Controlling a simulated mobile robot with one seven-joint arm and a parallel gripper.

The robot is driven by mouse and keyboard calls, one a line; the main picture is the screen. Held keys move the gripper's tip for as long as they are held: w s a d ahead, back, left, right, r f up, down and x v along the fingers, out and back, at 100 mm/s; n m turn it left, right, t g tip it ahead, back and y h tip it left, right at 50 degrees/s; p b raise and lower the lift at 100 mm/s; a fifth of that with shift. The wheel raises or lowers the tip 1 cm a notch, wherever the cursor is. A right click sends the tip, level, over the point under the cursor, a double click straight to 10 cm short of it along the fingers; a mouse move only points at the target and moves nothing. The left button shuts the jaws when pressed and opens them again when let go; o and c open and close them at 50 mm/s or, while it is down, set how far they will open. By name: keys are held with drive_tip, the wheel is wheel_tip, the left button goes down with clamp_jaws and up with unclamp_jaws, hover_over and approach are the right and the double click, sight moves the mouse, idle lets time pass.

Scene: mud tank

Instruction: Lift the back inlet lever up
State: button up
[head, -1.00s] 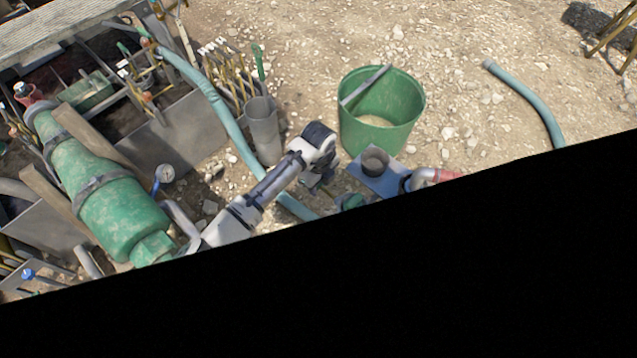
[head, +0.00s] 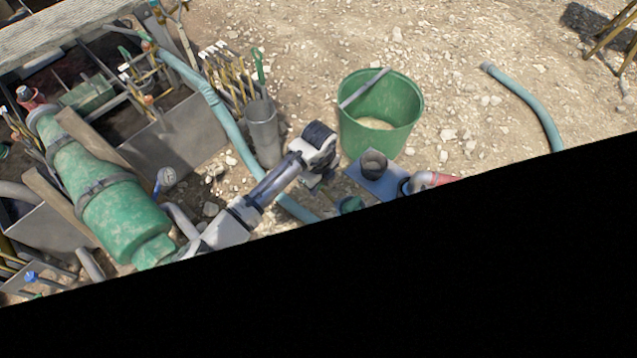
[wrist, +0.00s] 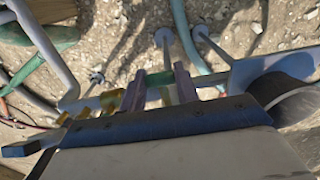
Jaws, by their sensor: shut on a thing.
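My gripper (wrist: 158,88) shows in the wrist view, its two purplish fingers reaching up from the dark blue gripper body. A short green bar (wrist: 157,78) lies between the fingers, and the gripper is shut on it. It appears to be the back inlet lever, but its full shape and tilt are hidden by the fingers. In the head view my arm reaches up and right from the bottom edge. The gripper and lever are not clear there, being small and partly behind the arm and the black area.
A green bucket (head: 402,110) stands right of my arm, beside a blue plate (head: 382,186) bearing a grey cup (head: 373,163). Black covers the lower right.

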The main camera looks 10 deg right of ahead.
drive_tip(key=shift+r, duration=0.1)
drive_tip(key=shift+s+d+r+p, duration=0.1)
drive_tip(key=shift+s+r+p, duration=0.05)
drive_tip(key=shift+r+p, duration=0.3)
drive_tip(key=shift+s+d+r+p, duration=0.1)
drive_tip(key=shift+s+r+p, duration=0.05)
drive_tip(key=shift+r+p, duration=0.25)
drive_tip(key=o, duration=1.8)
drive_tip(key=shift+o, duration=0.2)
wheel_tip(320, 180, up, 8)
drive_tip(key=p, duration=0.5)
drive_tip(key=shift+p, duration=0.4)
